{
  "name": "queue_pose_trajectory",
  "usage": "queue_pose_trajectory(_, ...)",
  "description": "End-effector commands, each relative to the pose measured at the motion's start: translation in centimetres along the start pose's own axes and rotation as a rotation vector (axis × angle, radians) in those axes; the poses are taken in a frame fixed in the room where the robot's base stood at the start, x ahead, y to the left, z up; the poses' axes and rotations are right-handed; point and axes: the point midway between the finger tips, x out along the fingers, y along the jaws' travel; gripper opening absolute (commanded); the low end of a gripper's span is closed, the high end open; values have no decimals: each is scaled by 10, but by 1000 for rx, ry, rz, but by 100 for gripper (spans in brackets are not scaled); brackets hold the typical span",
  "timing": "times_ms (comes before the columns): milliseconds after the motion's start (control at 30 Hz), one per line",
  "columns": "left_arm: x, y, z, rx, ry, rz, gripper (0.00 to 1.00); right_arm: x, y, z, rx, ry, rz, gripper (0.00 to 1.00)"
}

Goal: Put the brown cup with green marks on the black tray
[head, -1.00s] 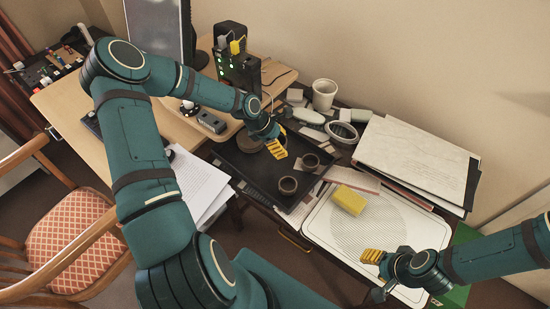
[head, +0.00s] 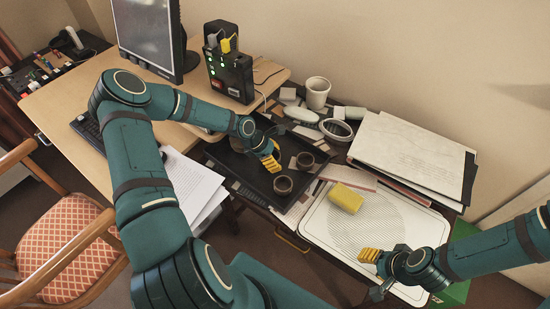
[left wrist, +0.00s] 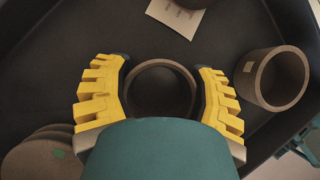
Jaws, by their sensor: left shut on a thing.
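My left gripper (head: 270,161) is over the black tray (head: 236,162). In the left wrist view its yellow fingers (left wrist: 161,90) are shut around a brown round cup (left wrist: 161,66), seen from above. The fingers hide its sides, so I see no green marks on it. The cup is within the tray's outline; I cannot tell whether it touches the tray floor.
Another brown cup (head: 305,161) stands at the tray's right side. Round brown discs (left wrist: 42,155) lie near my left gripper. A yellow block (head: 346,197) lies on the white tray. Behind are a white cup (head: 317,93) and an oval bowl (head: 337,130); papers (head: 415,150) are stacked right.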

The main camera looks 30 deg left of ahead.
Motion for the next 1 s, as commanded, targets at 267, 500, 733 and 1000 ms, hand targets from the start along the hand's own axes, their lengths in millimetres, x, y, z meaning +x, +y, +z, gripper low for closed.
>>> queue_pose_trajectory(267,1,0,-1,0,0,0,97,1,0,0,0,1,0,47)
queue_pose_trajectory(500,-2,0,1,1,0,0,97,-1,0,0,0,0,0,47)
queue_pose_trajectory(733,-36,1,1,-1,2,3,97,-10,-4,1,1,-4,0,47)
queue_pose_trajectory(1000,-91,1,1,0,3,1,97,-22,-8,2,2,-10,0,47)
